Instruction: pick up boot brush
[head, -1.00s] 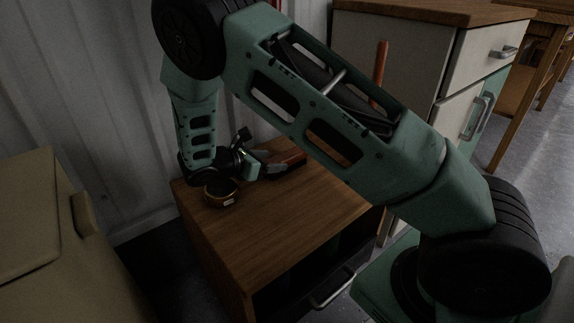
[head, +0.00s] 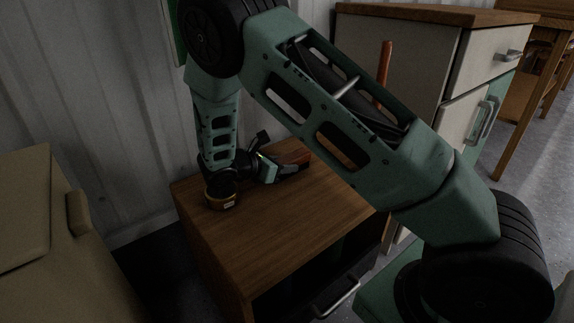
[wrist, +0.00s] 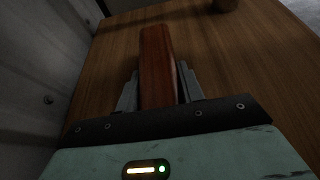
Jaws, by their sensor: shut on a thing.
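The boot brush shows in the wrist view as a reddish-brown wooden block (wrist: 157,62) between the two grey fingers of my gripper (wrist: 160,88). The fingers are shut on it, one on each side, and it points away from my palm. In the head view my gripper (head: 279,171) is low over the wooden cabinet top, and the brush (head: 303,158) shows as a small reddish-brown piece at its far right end. I cannot tell whether the brush touches the top. Its bristles are hidden.
The small wooden cabinet (head: 270,238) has a yellow-and-black round object (head: 222,202) near its left edge. A tan piece of furniture (head: 40,230) stands at left, and a corrugated wall (head: 80,90) behind. A white drawer unit (head: 420,60) stands at the back right. The cabinet's front top is clear.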

